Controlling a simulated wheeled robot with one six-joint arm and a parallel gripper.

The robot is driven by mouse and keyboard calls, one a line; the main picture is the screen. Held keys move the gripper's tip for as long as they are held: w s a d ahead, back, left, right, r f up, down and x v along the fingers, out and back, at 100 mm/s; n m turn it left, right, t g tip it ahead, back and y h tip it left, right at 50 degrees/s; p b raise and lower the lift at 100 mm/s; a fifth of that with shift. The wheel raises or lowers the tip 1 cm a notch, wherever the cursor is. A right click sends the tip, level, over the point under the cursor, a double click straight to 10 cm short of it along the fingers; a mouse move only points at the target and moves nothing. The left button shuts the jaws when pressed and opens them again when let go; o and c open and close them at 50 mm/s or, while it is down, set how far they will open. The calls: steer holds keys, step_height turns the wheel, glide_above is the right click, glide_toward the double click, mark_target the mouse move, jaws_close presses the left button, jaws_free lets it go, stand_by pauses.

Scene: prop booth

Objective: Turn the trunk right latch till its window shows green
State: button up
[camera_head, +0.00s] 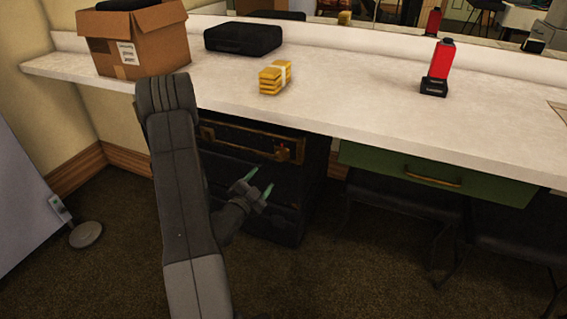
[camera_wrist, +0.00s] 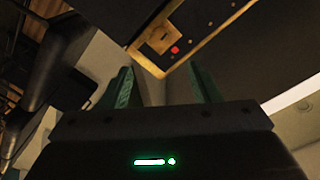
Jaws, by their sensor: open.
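The black trunk (camera_head: 230,165) with brass trim stands under the counter. Its right latch (camera_head: 283,153) is a small brass fitting near the top right of its front, too small here to read its window. In the wrist view a brass-edged part of the trunk (camera_wrist: 207,32) shows at the top, with a brass plate (camera_wrist: 160,38) and a small red spot (camera_wrist: 175,50). I cannot tell for certain which latch this is. No green shows there. My gripper (camera_head: 258,182) is open and empty, in front of the trunk and below the latch; its green fingers also show in the wrist view (camera_wrist: 163,88).
The white counter (camera_head: 350,105) overhangs the trunk. On it are a cardboard box (camera_head: 150,50), a black case (camera_head: 243,37), a yellow banded stack (camera_head: 273,77) and a red-and-black object (camera_head: 438,68). A green drawer (camera_head: 380,160) and dark chairs are right of the trunk.

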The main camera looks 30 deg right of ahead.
mark_target(279, 158)
steer(key=b+x, duration=0.1)
steer(key=x, duration=1.1)
steer(key=shift+w, duration=0.15)
steer(key=c, duration=1)
